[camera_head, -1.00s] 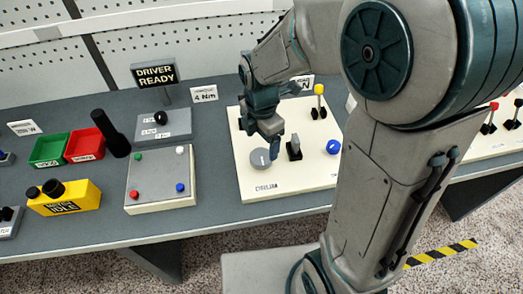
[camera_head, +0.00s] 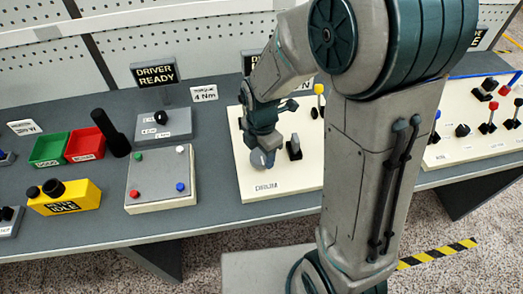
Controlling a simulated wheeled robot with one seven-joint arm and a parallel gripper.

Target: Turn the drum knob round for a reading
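The drum knob (camera_head: 257,159) is a round grey disc on the cream panel (camera_head: 254,183), above a label reading DRUM. My gripper (camera_head: 268,157) points down over the knob, and its fingers overlap the knob's upper and right parts. I cannot tell whether the fingers touch the knob or how far apart they are. The gripper hides part of the knob, and any mark on that part is not visible.
A black lever switch (camera_head: 294,148) stands just right of the knob. A yellow-topped lever (camera_head: 319,99) is behind it, close to my arm. A box with coloured buttons (camera_head: 158,184) stands to the left, and a DRIVER READY sign (camera_head: 156,75) stands behind.

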